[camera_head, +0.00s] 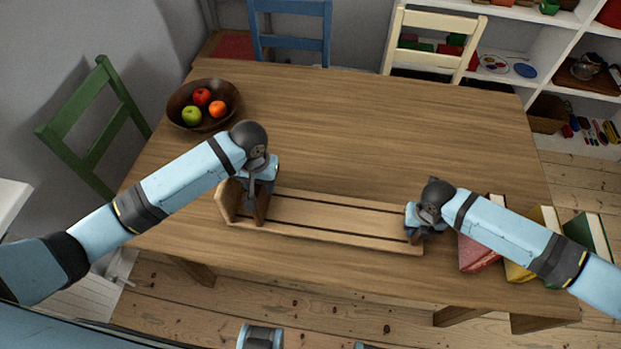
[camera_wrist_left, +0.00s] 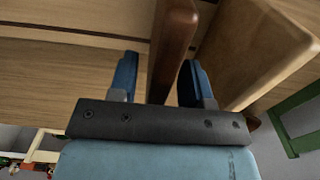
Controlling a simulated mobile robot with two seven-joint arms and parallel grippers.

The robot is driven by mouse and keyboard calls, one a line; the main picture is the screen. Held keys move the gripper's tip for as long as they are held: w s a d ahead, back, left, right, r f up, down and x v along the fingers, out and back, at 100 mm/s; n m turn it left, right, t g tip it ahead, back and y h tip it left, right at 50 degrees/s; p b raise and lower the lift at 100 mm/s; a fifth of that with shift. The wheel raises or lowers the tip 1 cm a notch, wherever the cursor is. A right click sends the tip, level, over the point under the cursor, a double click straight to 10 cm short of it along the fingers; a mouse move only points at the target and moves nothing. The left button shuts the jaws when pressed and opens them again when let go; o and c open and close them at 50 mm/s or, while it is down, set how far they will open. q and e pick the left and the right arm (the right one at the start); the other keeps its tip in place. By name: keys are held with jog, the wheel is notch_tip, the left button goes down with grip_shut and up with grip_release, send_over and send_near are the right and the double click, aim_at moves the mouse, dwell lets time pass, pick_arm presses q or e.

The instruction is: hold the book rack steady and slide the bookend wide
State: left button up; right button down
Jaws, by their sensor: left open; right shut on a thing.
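The wooden book rack (camera_head: 330,216) lies on the table, with a fixed upright end (camera_head: 228,203) at its left and two dark slots along its length. The darker brown bookend (camera_head: 262,210) stands upright on the rack close to that end. My left gripper (camera_head: 259,188) is open over the bookend. In the left wrist view the bookend (camera_wrist_left: 173,40) stands between the two blue fingers (camera_wrist_left: 157,75), with the paler rack end (camera_wrist_left: 262,50) beside it. My right gripper (camera_head: 413,232) is shut on the rack's right end, and its fingertips are partly hidden.
A red book (camera_head: 478,252), a yellow book (camera_head: 518,271) and a green book (camera_head: 590,238) stand at the table's right, near my right arm. A fruit bowl (camera_head: 178,98) is at the back left. The table's middle and back (camera_head: 370,120) are clear.

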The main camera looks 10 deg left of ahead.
pick_arm(q)
jog(key=shift+f, duration=0.55)
grip_shut()
pick_arm(e)
jog(key=shift+a, duration=0.1)
pick_arm(q)
jog(key=d, duration=1.4)
grip_release()
jog(key=shift+a, duration=0.15)
